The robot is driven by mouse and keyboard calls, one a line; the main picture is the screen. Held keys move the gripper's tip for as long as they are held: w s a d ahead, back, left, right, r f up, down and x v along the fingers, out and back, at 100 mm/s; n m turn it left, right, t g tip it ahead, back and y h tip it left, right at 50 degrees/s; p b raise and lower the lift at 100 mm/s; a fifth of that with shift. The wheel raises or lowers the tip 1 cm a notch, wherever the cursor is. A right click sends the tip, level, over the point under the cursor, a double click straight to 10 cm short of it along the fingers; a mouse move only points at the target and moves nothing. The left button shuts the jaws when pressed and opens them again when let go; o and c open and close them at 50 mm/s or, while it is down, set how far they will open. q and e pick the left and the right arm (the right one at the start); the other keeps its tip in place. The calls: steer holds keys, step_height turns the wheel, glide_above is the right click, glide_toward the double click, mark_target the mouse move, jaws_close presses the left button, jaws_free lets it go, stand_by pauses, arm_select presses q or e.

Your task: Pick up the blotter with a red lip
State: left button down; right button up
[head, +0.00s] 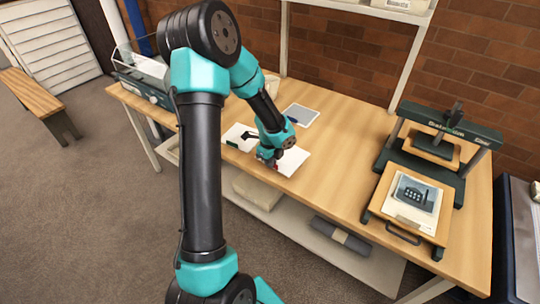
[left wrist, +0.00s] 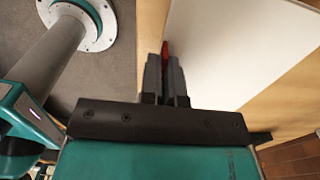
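The blotter with a red lip is a white sheet (head: 293,160) near the front edge of the table in the head view. In the left wrist view its white face (left wrist: 235,45) fills the upper middle, and its red lip (left wrist: 165,48) shows between the fingertips. My left gripper (head: 268,160) is at the sheet's left side; in the left wrist view its fingers (left wrist: 165,68) are close together on the red lip. I cannot tell whether the sheet is clear of the table. My right gripper is not in view.
A white sheet with a green lip (head: 232,144) lies just left, partly behind my arm. A grey sheet with a blue lip (head: 303,114) lies behind. A press (head: 436,140) with a wooden board (head: 378,207) stands at right. The table (head: 335,185) between is clear.

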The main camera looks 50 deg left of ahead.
arm_select(q)
steer(key=s+d+r, duration=0.1)
steer(key=s+d, duration=0.6)
steer(key=d, duration=0.1)
